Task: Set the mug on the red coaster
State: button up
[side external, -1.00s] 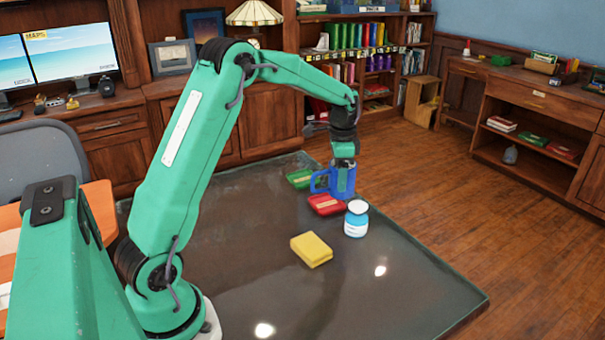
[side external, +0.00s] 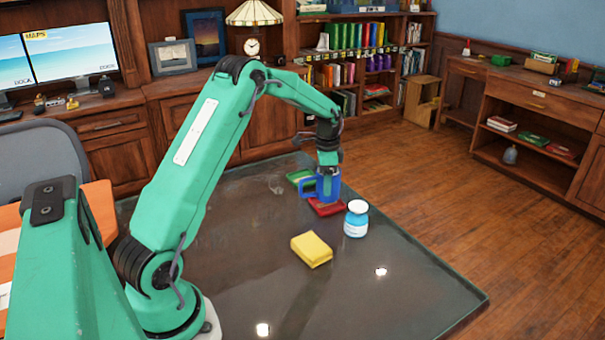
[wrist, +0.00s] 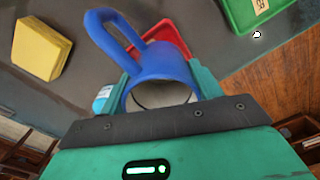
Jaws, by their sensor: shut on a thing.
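The blue mug (side external: 327,187) is upright in my gripper (side external: 328,172), which is shut on it. In the side external view the mug is over the red coaster (side external: 326,208), with its handle to the left. I cannot tell whether its base touches the coaster. In the wrist view the mug (wrist: 158,72) shows its open mouth between the green fingers of my gripper (wrist: 165,85). Part of the red coaster (wrist: 168,35) shows just beyond the mug; the rest is hidden by it.
A green coaster-like piece (side external: 300,177) lies behind and left of the mug. A white and blue jar (side external: 356,219) stands close at the right. A yellow sponge-like block (side external: 311,249) lies in front. The dark table (side external: 400,290) is clear at the front right.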

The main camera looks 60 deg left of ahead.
jog(key=shift+f, duration=1.15)
jog(key=shift+f, duration=0.15)
jog(key=o, duration=1.2)
notch_tip(320, 180, up, 12)
jog(key=shift+r, duration=0.15)
jog(key=shift+d+r, duration=0.1)
